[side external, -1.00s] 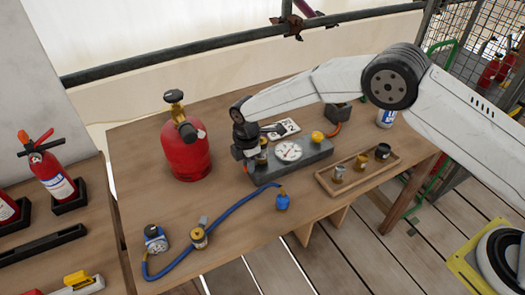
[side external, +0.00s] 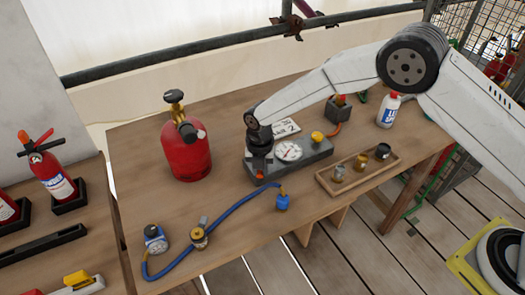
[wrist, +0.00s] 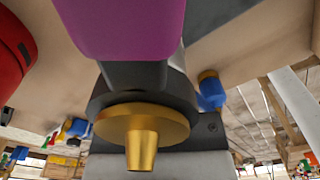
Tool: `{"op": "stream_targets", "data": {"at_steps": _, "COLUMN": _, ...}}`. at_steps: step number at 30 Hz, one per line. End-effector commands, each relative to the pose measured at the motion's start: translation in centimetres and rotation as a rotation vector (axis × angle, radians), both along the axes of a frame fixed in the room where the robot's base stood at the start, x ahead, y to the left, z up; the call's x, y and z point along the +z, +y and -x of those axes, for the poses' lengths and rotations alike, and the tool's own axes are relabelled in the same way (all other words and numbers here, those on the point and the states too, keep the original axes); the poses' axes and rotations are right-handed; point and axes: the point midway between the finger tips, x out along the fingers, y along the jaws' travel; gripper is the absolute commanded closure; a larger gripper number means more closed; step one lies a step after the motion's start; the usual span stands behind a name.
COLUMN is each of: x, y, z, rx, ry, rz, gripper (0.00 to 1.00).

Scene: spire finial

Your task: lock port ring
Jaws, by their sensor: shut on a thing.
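A grey block (side external: 315,158) with a round white dial (side external: 289,151) and a yellow knob (side external: 318,136) sits mid-bench. My gripper (side external: 260,158) is at its left end, pointing down and shut on a dark port ring. In the wrist view the dark ring (wrist: 106,98) surrounds a brass flange with a tapered stub (wrist: 142,145). A purple part at the top covers much of the grip. The ring's seat and any lock marks are hidden.
A red cylinder (side external: 186,155) with a brass valve stands left of my gripper. A blue hose (side external: 225,215) lies in front. A wooden tray (side external: 325,182) with several small fittings is at right, and a white bottle (side external: 388,110) stands behind it.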

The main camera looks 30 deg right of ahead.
Motion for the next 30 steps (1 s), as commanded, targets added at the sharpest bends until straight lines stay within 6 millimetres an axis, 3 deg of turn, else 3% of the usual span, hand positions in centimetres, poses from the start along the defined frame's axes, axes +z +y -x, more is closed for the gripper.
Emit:
{"op": "stream_targets", "data": {"at_steps": 9, "x": 0.03, "y": -0.50, "z": 0.29, "rx": 0.133, "ry": 0.001, "rz": -0.001, "gripper": 1.00}}
{"op": "stream_targets", "data": {"at_steps": 23, "x": 0.01, "y": -0.59, "z": 0.32, "rx": 0.153, "ry": 0.001, "rz": 0.001, "gripper": 1.00}}
{"op": "stream_targets", "data": {"at_steps": 24, "x": 0.01, "y": -0.60, "z": 0.33, "rx": 0.153, "ry": 0.001, "rz": 0.001, "gripper": 0.71}}
{"op": "stream_targets", "data": {"at_steps": 27, "x": 0.01, "y": -0.59, "z": 0.32, "rx": 0.153, "ry": 0.001, "rz": 0.001, "gripper": 0.41}}
{"op": "stream_targets", "data": {"at_steps": 30, "x": 0.01, "y": -0.59, "z": 0.32, "rx": 0.152, "ry": 0.001, "rz": 0.001, "gripper": 0.41}}
